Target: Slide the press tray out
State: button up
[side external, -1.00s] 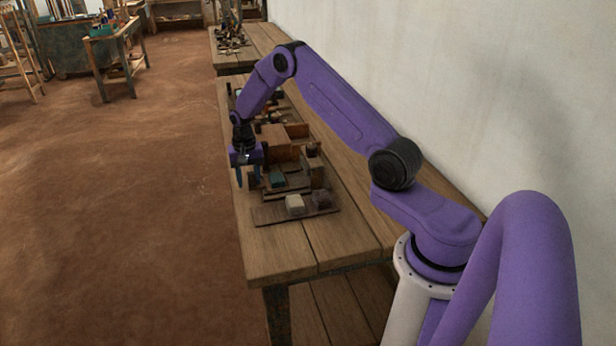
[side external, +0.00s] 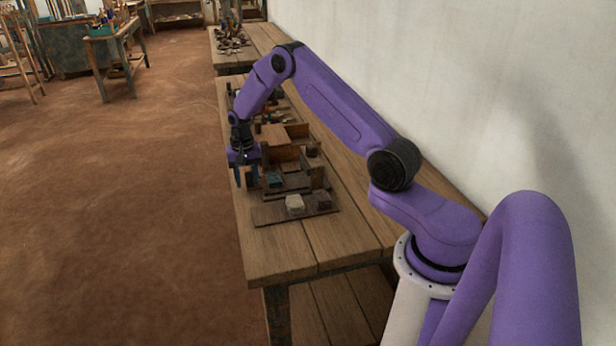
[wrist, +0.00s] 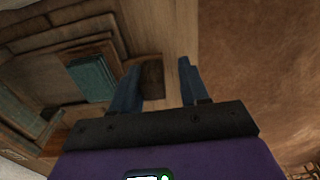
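The press tray (side external: 285,191) is a low dark wooden tray at the press on the bench, with a teal block (side external: 273,180) on it. The block also shows left of the fingers in the wrist view (wrist: 92,78). A dark brown block, apparently the tray's handle (wrist: 152,78), lies at the tray's outer side. My gripper (side external: 246,182) points down at the bench's left edge. In the wrist view its fingers (wrist: 158,88) stand apart with the handle between them. The left finger is close to the handle; a gap shows at the right finger. Contact cannot be told.
Upright wooden boards (side external: 288,156) stand behind the tray. A flat board (side external: 270,217) with a pale block (side external: 295,203) and a dark block (side external: 320,201) lies in front. The bench's near end (side external: 285,250) is bare. Open floor (side external: 120,200) lies to the left.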

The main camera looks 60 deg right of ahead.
jog(key=shift+o, duration=0.8)
jog(key=shift+s+d, duration=0.1)
jog(key=shift+r, duration=0.1)
jog(key=shift+r, duration=3.15)
